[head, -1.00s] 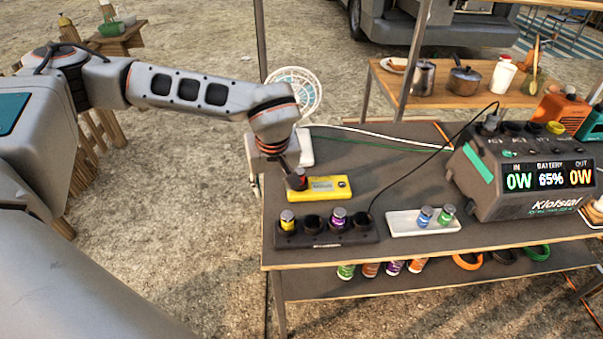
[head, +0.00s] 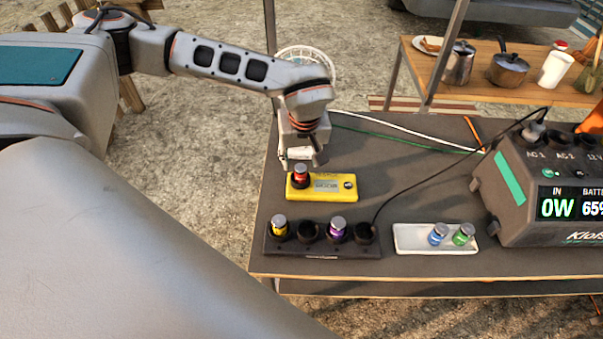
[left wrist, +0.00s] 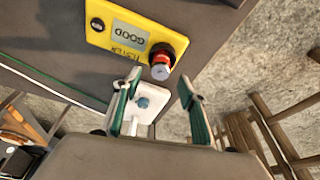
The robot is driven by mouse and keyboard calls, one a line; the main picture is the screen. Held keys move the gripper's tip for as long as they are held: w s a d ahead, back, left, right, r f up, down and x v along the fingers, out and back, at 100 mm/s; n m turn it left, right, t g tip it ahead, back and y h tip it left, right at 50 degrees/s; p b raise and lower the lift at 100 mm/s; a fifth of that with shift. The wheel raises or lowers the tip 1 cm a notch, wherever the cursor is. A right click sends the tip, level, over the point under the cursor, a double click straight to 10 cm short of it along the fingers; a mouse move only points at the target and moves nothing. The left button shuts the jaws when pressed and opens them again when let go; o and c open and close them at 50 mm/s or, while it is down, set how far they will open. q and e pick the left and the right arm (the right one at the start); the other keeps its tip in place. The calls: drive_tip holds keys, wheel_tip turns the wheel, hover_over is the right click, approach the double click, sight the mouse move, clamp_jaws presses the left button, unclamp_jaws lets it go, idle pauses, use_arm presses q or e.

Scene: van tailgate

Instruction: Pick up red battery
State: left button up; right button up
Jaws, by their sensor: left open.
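In the left wrist view the red battery (left wrist: 161,66) sits at the corner of the yellow tester (left wrist: 118,28), whose display reads GOOD. My left gripper (head: 305,160) is just behind and above the battery in the head view. In the left wrist view its green-lined fingers (left wrist: 161,80) are spread, with the battery just beyond the tips and nothing held. My right gripper is in neither view.
A dark charger (head: 322,253) holds a yellow and a purple battery. A white tray (head: 408,239) holds a blue and a green one. The power station (head: 510,195) stands at the right. A white fan (head: 305,64) is behind my gripper; cables run across the tabletop.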

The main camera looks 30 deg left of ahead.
sight(301, 166)
use_arm(q)
drive_tip(key=shift+x, duration=2)
drive_tip(key=shift+s+d, duration=0.1)
drive_tip(key=shift+d, duration=0.05)
clamp_jaws()
